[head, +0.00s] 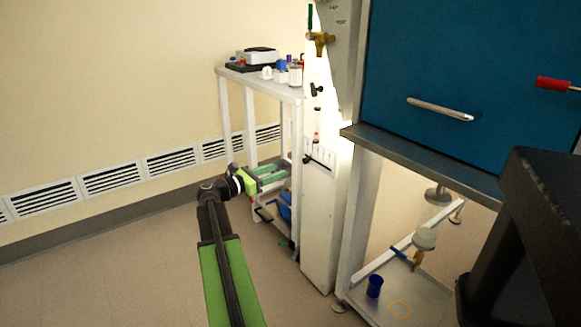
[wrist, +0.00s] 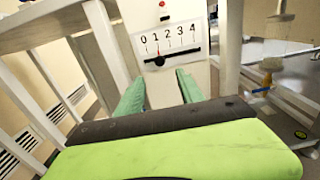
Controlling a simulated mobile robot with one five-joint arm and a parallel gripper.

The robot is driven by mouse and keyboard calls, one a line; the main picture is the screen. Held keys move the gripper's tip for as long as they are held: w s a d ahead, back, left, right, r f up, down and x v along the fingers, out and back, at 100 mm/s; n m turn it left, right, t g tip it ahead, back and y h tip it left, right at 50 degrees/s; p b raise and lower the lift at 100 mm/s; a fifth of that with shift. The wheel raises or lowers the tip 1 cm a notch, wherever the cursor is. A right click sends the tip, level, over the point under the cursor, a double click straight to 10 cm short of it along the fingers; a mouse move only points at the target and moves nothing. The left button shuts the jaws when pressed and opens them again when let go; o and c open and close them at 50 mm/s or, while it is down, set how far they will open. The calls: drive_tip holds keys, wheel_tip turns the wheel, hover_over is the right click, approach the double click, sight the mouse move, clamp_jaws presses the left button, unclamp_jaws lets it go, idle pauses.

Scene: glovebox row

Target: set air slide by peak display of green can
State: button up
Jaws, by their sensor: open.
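The air slide is a black knob (wrist: 159,60) on a horizontal slot below a white scale (wrist: 172,40) marked 0 to 4. The scale also shows small on the white column in the head view (head: 320,155). My gripper (wrist: 160,92) is open and empty, its two green fingers pointing toward the column below the scale. They are apart from the knob. In the head view my gripper (head: 273,174) is left of the column. I cannot make out a green can or its peak display.
A white shelf cart (head: 225,100) with bottles and a device on top stands left of the column. The blue glovebox front (head: 470,70) is at right, with a grey ledge. A blue cup (head: 375,286) stands below it. The floor at left is clear.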

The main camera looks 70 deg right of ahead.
drive_tip(key=v, duration=0.6)
